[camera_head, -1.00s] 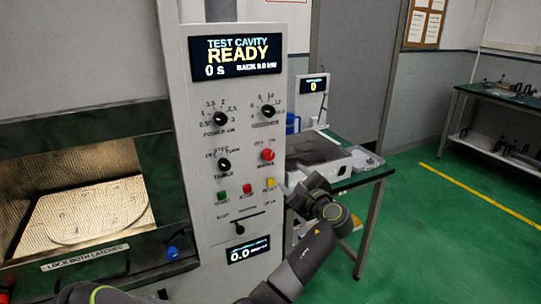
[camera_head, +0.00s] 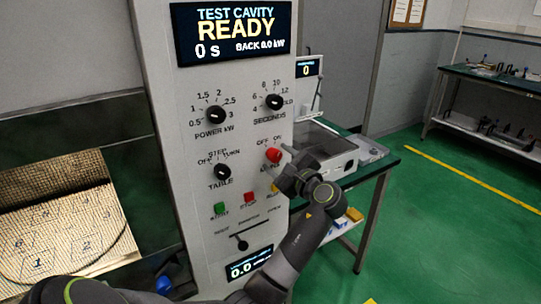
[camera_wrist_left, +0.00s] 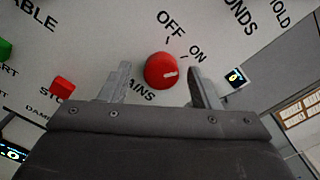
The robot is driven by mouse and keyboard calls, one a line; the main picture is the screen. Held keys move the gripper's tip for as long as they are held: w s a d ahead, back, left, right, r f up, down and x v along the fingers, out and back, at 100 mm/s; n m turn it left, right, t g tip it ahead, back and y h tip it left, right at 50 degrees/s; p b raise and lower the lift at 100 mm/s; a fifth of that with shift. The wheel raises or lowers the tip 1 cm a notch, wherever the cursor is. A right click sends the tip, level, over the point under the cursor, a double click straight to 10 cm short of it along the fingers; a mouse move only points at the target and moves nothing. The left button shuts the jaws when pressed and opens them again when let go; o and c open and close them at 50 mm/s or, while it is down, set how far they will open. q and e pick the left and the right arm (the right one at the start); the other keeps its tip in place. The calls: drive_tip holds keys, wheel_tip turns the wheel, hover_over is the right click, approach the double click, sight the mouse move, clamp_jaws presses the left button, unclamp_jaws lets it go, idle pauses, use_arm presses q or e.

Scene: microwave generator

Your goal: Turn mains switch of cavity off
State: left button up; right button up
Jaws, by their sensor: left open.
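The red mains knob (camera_head: 273,155) is on the grey control panel of the test cavity, with OFF and ON printed above it. In the left wrist view the knob (camera_wrist_left: 161,71) shows a white mark that points roughly towards ON. My left gripper (camera_head: 284,161) is close to the panel at the knob and partly hides the MAINS label. In the left wrist view its two fingers (camera_wrist_left: 158,86) are open, one on each side of the knob. I cannot tell whether they reach around it. The display (camera_head: 232,33) reads READY. My right gripper is not in view.
The table knob (camera_head: 222,171) is left of the mains knob. Below are a green button (camera_head: 219,208), a red button (camera_head: 249,198), a yellow button partly behind my gripper, and a slider (camera_head: 241,242). A bench (camera_head: 379,165) with equipment stands at right.

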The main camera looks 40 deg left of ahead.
use_arm(q)
drive_tip(key=shift+w+a, duration=0.1)
drive_tip(key=shift+a, duration=0.15)
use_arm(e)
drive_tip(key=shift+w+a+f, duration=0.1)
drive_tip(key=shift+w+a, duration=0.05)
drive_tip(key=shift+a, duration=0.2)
use_arm(q)
drive_tip(key=shift+d+r, duration=0.1)
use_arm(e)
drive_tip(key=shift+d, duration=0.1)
use_arm(q)
drive_tip(key=shift+c, duration=1)
drive_tip(key=c, duration=0.8)
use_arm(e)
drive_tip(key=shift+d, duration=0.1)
